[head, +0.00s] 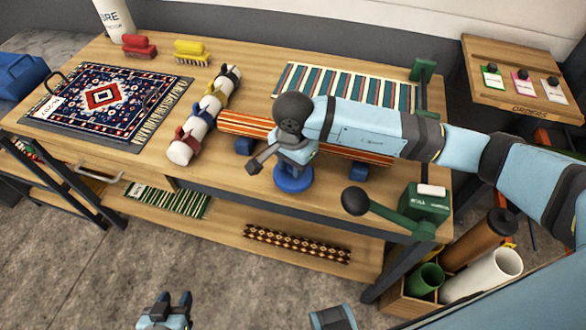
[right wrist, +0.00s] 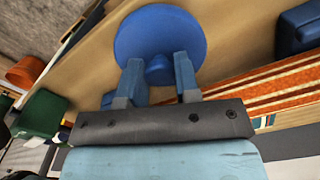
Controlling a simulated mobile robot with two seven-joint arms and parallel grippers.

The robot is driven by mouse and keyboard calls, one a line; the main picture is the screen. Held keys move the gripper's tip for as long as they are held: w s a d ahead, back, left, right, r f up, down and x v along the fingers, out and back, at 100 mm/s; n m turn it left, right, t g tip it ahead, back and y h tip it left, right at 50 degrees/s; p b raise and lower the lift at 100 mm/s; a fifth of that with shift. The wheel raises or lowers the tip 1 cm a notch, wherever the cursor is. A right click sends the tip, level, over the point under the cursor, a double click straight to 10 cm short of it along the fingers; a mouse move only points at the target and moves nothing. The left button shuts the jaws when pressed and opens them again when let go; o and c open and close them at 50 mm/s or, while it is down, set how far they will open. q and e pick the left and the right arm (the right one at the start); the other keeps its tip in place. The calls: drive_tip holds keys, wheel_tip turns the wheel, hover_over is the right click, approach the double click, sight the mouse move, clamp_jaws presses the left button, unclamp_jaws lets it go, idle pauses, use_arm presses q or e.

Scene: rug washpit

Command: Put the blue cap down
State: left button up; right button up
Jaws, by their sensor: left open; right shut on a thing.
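The blue cap (head: 293,179) is a round disc near the front edge of the wooden table (head: 240,182). It also shows in the right wrist view (right wrist: 160,30), with its small knob between the fingers. My right gripper (head: 292,164) is shut on this knob, with the disc beyond the fingertips. I cannot tell whether the disc touches the tabletop or hangs just above it. My left gripper (head: 172,300) is open and empty, low in the head view, over the floor in front of the table.
A striped orange roll (head: 255,126) lies behind the cap, between blue blocks (head: 244,146). A white roll with straps (head: 203,118) and a dark patterned rug (head: 85,100) lie further left. A green device with a black-knobbed lever (head: 424,203) stands at the right corner.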

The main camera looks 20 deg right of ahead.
drive_tip(key=shift+f, duration=1.25)
drive_tip(key=shift+f, duration=0.2)
drive_tip(key=o, duration=0.9)
drive_tip(key=shift+r, duration=0.1)
wheel_tip(320, 180, up, 12)
drive_tip(key=shift+r+b, duration=0.15)
drive_tip(key=shift+b, duration=0.25)
